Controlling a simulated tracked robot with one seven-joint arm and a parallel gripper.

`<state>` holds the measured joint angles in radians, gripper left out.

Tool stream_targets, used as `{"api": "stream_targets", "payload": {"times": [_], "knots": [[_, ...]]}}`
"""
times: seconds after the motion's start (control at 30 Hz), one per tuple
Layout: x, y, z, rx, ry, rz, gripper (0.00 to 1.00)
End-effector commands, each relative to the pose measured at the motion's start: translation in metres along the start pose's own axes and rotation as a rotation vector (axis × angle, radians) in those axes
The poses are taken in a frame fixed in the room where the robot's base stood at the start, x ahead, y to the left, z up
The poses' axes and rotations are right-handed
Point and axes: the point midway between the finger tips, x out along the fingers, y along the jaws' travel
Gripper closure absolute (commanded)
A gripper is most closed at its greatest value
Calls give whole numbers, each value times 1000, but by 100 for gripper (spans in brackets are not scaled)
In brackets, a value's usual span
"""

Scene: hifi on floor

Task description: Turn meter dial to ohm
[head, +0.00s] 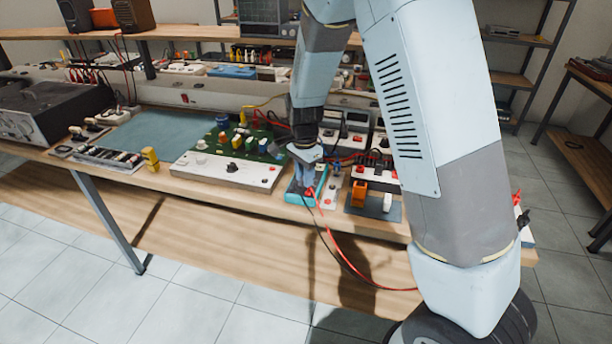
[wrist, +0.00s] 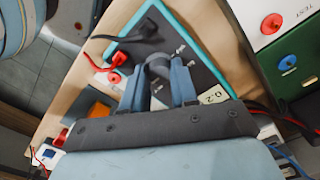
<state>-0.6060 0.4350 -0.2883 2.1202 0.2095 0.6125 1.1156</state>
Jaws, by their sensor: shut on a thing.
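The meter (head: 293,195) is a dark-faced box with a teal rim at the front of the bench. In the wrist view, its dark face (wrist: 200,62) fills the upper middle. My gripper (wrist: 159,84) points down over the face, shut on the grey dial (wrist: 158,66), which shows between the fingertips. The fingers hide part of the dial, so its exact pointing cannot be told. A pale label with an ohm-like sign (wrist: 213,95) lies right of the fingers. Black (wrist: 147,28) and red (wrist: 117,60) plugs sit in the meter. In the head view my gripper (head: 305,182) covers most of the meter.
A white-and-green panel (head: 228,168) stands left of the meter. An orange block (head: 359,192) and a white piece (head: 387,202) stand on a dark mat to the right. Red and black leads hang over the bench's front edge. Bench instruments crowd behind.

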Motion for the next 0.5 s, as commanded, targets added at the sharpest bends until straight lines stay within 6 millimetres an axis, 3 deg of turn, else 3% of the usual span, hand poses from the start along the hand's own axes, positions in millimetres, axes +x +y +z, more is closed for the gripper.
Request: {"api": "stream_targets", "payload": {"times": [0.4, 0.43, 0.5], "knots": [[1, 0, 2, 4, -2, 2, 100], [1, 0, 2, 4, -2, 2, 69], [1, 0, 2, 4, -2, 2, 62]]}}
